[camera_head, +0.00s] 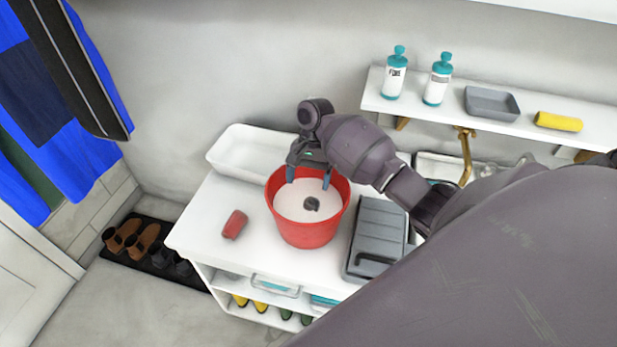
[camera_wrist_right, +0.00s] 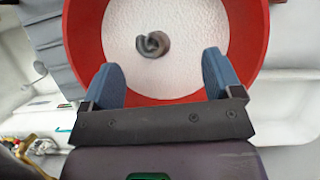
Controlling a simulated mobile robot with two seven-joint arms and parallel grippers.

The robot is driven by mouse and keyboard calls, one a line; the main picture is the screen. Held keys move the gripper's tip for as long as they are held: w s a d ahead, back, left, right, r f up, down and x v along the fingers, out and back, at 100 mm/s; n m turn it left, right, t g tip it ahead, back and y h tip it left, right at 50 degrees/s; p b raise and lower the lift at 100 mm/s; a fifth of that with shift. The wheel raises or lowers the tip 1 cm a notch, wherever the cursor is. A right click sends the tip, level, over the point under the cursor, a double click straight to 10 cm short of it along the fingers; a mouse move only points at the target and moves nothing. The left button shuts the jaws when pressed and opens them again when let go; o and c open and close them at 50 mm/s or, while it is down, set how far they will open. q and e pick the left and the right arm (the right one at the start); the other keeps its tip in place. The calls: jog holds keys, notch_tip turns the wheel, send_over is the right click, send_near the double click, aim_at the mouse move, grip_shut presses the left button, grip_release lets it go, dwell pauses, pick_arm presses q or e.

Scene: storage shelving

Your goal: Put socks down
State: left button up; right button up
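The socks (camera_head: 311,203) are a small dark grey rolled bundle lying on the white bottom inside the red bucket (camera_head: 307,238). In the right wrist view the socks (camera_wrist_right: 152,44) lie beyond my fingertips, apart from them, inside the red rim (camera_wrist_right: 88,40). My right gripper (camera_head: 309,180) is over the back part of the bucket, pointing down. Its two blue fingers are spread with nothing between them, and the wrist view shows the same gap (camera_wrist_right: 161,75). My left gripper is not in view.
A white basin (camera_head: 232,150) stands behind the bucket. A grey case (camera_head: 377,238) is close on the right, and a red item (camera_head: 234,224) lies on the left of the white cabinet top. A wall shelf (camera_head: 450,112) holds bottles, a grey tray and a yellow item.

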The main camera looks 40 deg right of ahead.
jog(key=shift+r, duration=0.15)
dwell(0.5)
notch_tip(320, 180, up, 2)
jog(key=p, duration=0.3)
jog(key=shift+r, duration=0.2)
notch_tip(320, 180, up, 4)
jog(key=shift+r+b, duration=0.2)
jog(key=shift+b, duration=0.1)
jog(key=shift+s+f, duration=0.1)
